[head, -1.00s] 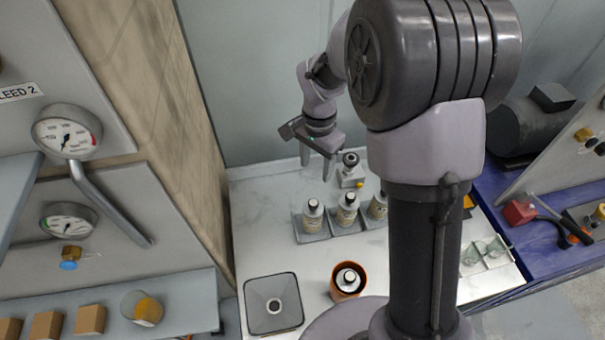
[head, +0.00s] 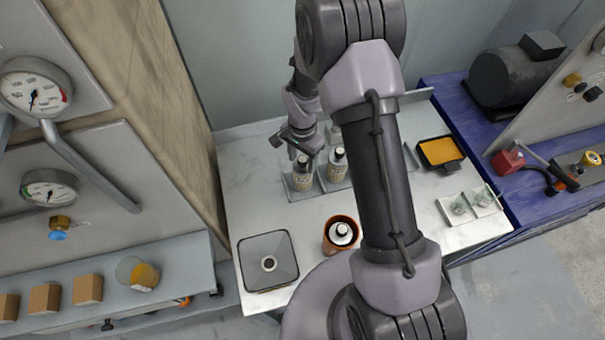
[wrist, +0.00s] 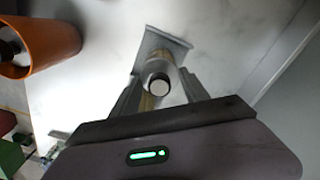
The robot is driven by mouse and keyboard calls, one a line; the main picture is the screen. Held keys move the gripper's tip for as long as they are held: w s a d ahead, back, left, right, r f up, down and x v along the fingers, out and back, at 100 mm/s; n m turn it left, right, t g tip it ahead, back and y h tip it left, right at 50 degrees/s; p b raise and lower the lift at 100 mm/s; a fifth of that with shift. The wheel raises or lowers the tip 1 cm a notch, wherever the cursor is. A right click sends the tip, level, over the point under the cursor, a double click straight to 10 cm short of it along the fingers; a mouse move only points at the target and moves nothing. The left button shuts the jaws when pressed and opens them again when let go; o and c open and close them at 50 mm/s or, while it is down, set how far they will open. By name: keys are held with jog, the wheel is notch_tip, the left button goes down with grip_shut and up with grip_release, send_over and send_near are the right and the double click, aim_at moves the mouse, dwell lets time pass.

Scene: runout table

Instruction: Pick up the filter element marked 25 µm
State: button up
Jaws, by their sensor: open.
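My gripper (head: 300,153) is at the top of the left element. In the wrist view, my open gripper (wrist: 160,90) has one finger on each side of a capped element (wrist: 158,84), with its grey holder (wrist: 165,38) beyond. I cannot tell whether the fingers touch it.
An orange cup (head: 341,235) with a white-capped item inside and a square grey tray (head: 268,282) stand nearer. The cup also shows in the wrist view (wrist: 45,47). Bare table lies left of the holders.

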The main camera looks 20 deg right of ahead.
jog(key=shift+s, duration=0.1)
jog(key=shift+c, duration=0.6)
grip_shut()
dwell(0.6)
